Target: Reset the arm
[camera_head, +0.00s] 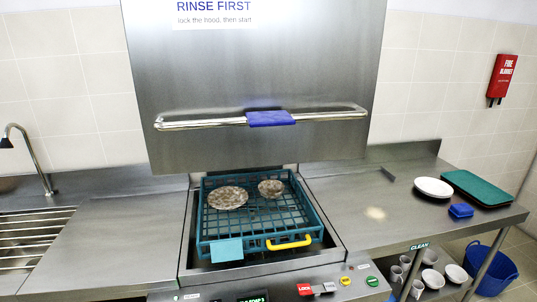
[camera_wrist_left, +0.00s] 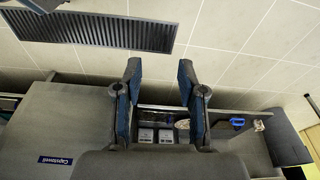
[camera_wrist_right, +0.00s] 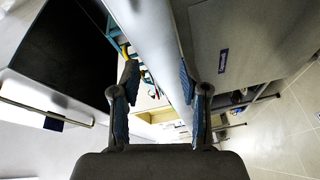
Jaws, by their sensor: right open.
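My left gripper (camera_wrist_left: 159,75) shows in the left wrist view with its two fingers apart and nothing between the tips. My right gripper (camera_wrist_right: 158,75) shows in the right wrist view, also with fingers apart; a pale edge passes behind them, and I see nothing held. Neither gripper nor arm shows in the head view. There the steel hood (camera_head: 250,70) is raised, with a blue grip on its bar handle (camera_head: 270,119).
A sink drainer (camera_head: 30,240) and tap are at left. The right counter (camera_head: 375,235) holds a white plate (camera_head: 433,187), a green tray (camera_head: 478,187) and a blue item (camera_head: 460,211). A blue bucket (camera_head: 492,268) stands below at right. The left counter is clear.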

